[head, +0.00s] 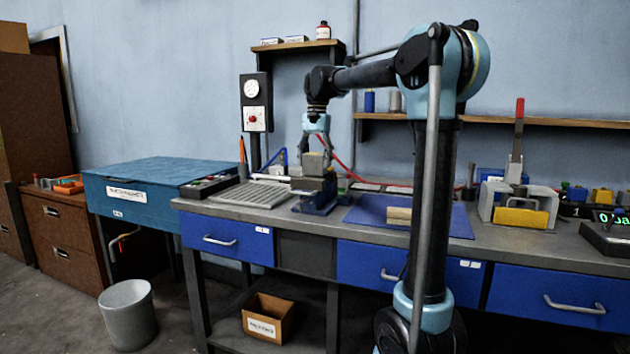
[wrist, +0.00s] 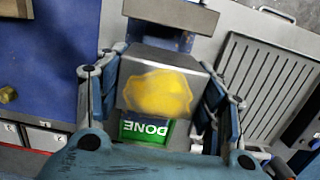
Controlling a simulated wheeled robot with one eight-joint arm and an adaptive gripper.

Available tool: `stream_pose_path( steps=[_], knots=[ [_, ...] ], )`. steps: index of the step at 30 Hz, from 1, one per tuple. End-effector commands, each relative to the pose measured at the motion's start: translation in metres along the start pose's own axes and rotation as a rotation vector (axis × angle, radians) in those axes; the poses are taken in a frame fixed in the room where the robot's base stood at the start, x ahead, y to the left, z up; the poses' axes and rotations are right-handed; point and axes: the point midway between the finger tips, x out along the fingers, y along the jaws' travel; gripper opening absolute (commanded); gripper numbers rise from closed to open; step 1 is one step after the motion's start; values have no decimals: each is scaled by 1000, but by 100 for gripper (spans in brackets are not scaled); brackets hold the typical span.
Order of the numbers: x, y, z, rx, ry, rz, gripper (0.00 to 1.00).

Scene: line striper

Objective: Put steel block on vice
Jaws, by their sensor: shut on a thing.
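The steel block (head: 315,161) is grey with a yellow patch on one face. In the wrist view the steel block (wrist: 137,66) sits between the fingers of my gripper (wrist: 158,98), which are shut on its two sides. In the head view my gripper (head: 317,149) points down over the vice (head: 317,203), a dark grey and blue body on the bench. The block is at the top of the vice; whether it touches the jaws I cannot tell. Part of the vice (wrist: 170,14) also shows beyond the block in the wrist view.
A green DONE label (wrist: 145,130) shows below the block in the wrist view. Left of the vice lies a ribbed grey tray (head: 250,194). Right of it is a blue mat (head: 440,217) with a small wooden block (head: 398,214). A red cable (head: 345,169) runs behind.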

Motion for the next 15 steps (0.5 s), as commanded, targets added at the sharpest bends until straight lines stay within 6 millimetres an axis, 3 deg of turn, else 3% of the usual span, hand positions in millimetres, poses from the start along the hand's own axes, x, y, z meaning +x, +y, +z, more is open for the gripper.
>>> stream_pose_path(
  steps=[8,15],
  knots=[
    [17,0,-2,0,0,0,13],
    [47,0,-6,-1,0,0,13]
  ],
)
